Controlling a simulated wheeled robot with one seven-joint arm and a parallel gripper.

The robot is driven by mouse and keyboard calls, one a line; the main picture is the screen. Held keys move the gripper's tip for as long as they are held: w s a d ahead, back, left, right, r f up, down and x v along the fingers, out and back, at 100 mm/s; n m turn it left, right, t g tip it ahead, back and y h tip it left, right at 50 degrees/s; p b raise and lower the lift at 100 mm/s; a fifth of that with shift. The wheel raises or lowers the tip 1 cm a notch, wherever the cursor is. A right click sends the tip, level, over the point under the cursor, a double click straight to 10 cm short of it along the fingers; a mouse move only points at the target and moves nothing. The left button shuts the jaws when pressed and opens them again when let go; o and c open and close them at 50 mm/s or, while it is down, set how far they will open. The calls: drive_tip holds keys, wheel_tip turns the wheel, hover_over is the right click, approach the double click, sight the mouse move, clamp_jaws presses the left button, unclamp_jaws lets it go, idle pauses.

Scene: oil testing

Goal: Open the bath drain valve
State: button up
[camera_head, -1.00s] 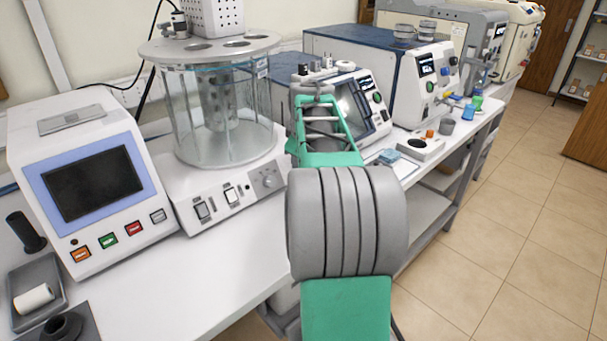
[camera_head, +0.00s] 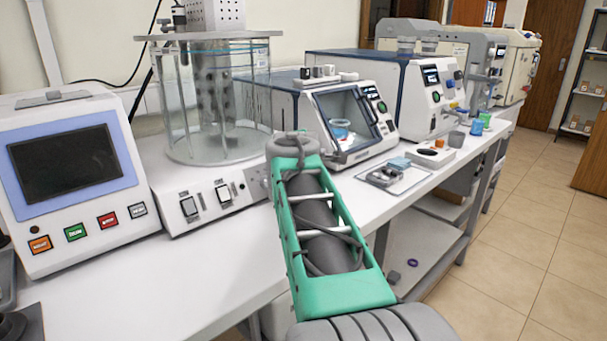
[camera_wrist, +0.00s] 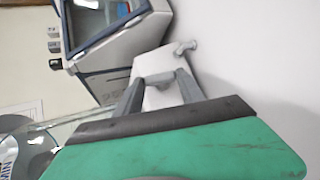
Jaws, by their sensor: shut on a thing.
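The bath is a round glass tank (camera_head: 222,115) on a white base (camera_head: 205,200), standing on the bench in the head view. In the wrist view, the white side of the base (camera_wrist: 150,63) shows with a small grey spout (camera_wrist: 185,47) sticking out. My gripper (camera_wrist: 160,80) is at this side of the base, its two dark fingers on either side of a grey part, which looks like the drain valve's handle (camera_wrist: 158,80). It is shut on this part. How far the valve is turned cannot be told. In the head view my green and grey arm hides the gripper and valve.
A control unit with a screen (camera_head: 72,165) stands left of the bath. A white and blue instrument (camera_head: 345,115) stands close on its right. A small tray of items (camera_head: 395,178) lies on the bench (camera_head: 150,295) farther right. The tiled floor (camera_head: 500,230) is open at right.

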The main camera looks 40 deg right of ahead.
drive_tip(key=shift+f+n+t+h+b, duration=0.25)
drive_tip(key=shift+n+t+b, duration=0.25)
drive_tip(key=shift+n+b, duration=0.4)
drive_tip(key=shift+r, duration=0.15)
drive_tip(key=o, duration=1.4)
drive_tip(key=shift+c, duration=0.2)
drive_tip(key=shift+s+a, duration=0.1)
drive_tip(key=v, duration=0.7)
drive_tip(key=shift+s+a, duration=0.2)
drive_tip(key=shift+s, duration=0.05)
